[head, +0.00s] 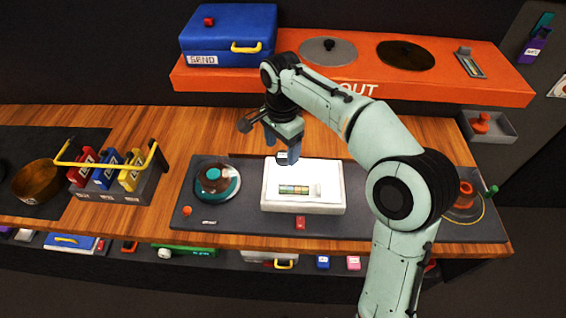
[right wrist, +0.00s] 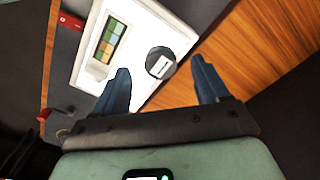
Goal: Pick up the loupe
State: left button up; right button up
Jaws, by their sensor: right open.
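The loupe looks to be a small dark round piece with a white label (head: 283,156), at the back edge of the white light box (head: 303,208). In the right wrist view the loupe (right wrist: 158,56) stands by a corner of the light box (right wrist: 172,26). My right gripper (head: 284,147) is open above it. In the right wrist view its two blue fingers (right wrist: 160,72) are apart, with the loupe showing between and beyond them. I cannot tell how far above it the tips are. Part of the loupe is hidden by the fingers in the head view. My left gripper is not in view.
A coloured film strip (head: 297,190) lies on the light box. A round turntable-like device (head: 217,181) is to its left, and a rack of labelled blocks (head: 110,178) further left. An orange shelf (head: 350,82) with a blue case (head: 228,36) stands behind. Wood is clear behind the panel.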

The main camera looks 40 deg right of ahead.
aim_at(283, 156)
jog(key=f, duration=0.5)
jog(key=shift+d+f+b, duration=0.1)
jog(key=shift+d+b, duration=0.1)
jog(key=shift+b, duration=0.2)
jog(key=c, duration=1.1)
jog(key=shift+c, duration=0.2)
